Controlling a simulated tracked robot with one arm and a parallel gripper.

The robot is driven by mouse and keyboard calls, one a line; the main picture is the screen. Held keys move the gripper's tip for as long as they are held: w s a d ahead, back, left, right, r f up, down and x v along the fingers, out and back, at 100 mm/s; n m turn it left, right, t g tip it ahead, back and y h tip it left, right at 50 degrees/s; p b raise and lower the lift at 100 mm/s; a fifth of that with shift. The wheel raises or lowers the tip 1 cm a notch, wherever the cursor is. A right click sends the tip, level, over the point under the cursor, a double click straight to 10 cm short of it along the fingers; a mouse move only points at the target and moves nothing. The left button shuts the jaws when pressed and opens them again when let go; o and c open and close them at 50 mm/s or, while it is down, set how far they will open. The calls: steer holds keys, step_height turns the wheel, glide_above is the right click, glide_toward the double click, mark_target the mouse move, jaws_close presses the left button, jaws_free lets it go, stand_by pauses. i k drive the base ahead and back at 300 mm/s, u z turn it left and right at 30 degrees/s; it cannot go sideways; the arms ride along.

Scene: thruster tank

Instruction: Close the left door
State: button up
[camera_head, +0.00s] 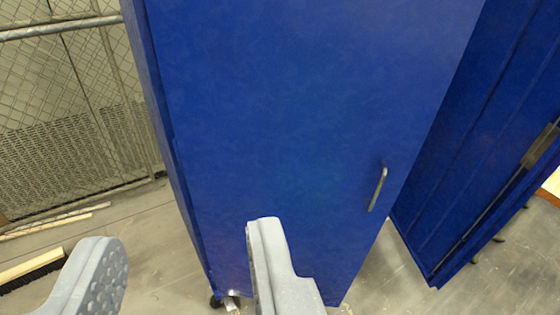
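A large blue door panel (300,110) fills the middle of the view, with a slim metal handle (378,188) near its lower right edge. A second blue panel (470,130) with long ridges stands at the right, set apart from the first by a gap at the bottom. I cannot tell for sure which panel is the left door. My gripper (186,238) is open and empty at the lower left. Its right finger overlaps the lower part of the middle panel, left of the handle; contact cannot be told. Its left finger is over the floor.
A chain-link fence (70,100) with a metal rail stands at the left. Wooden strips (55,222) and a broom-like brush (32,268) lie on the grey floor at lower left. A small caster (216,301) shows below the middle panel. Bare floor (150,225) lies between fence and panel.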

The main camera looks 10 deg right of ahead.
mark_target(314, 117)
steer(key=u, duration=1.55)
steer(key=k, duration=0.9)
steer(key=z, duration=1.6)
steer(key=i, duration=1)
steer(key=u, duration=0.05)
